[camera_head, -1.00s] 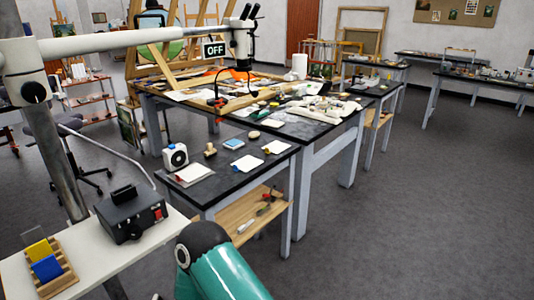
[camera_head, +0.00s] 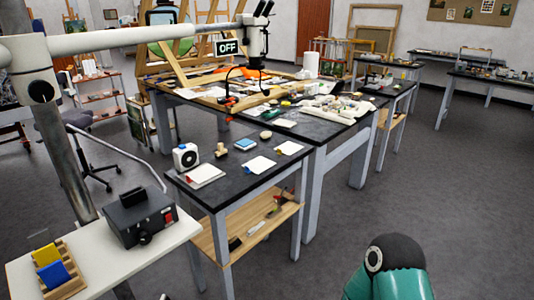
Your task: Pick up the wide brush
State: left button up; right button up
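I cannot make out the wide brush for certain in the head view. A small wooden-coloured piece (camera_head: 221,150) stands on the black-topped side table (camera_head: 232,184), too small to identify. Several thin items (camera_head: 256,228) lie on that table's lower wooden shelf (camera_head: 215,240), and I cannot tell whether one is a brush. Neither of my grippers is in view. Only a green and black link of one of my arms shows at the bottom right, apart from the table.
The side table also holds a white device (camera_head: 186,157), a blue block (camera_head: 245,144) and white cards (camera_head: 259,164). A white stand at left carries a black box (camera_head: 140,215). A microscope arm (camera_head: 130,38) spans above. Grey floor (camera_head: 450,200) is clear at right.

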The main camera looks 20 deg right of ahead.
aim_at(221, 152)
jog(key=u, duration=0.25)
jog(key=i, duration=0.15)
jog(key=z, duration=0.95)
jog(key=k, duration=0.6)
jog(key=z, duration=0.45)
jog(key=i, duration=1.6)
jog(key=u, duration=0.5)
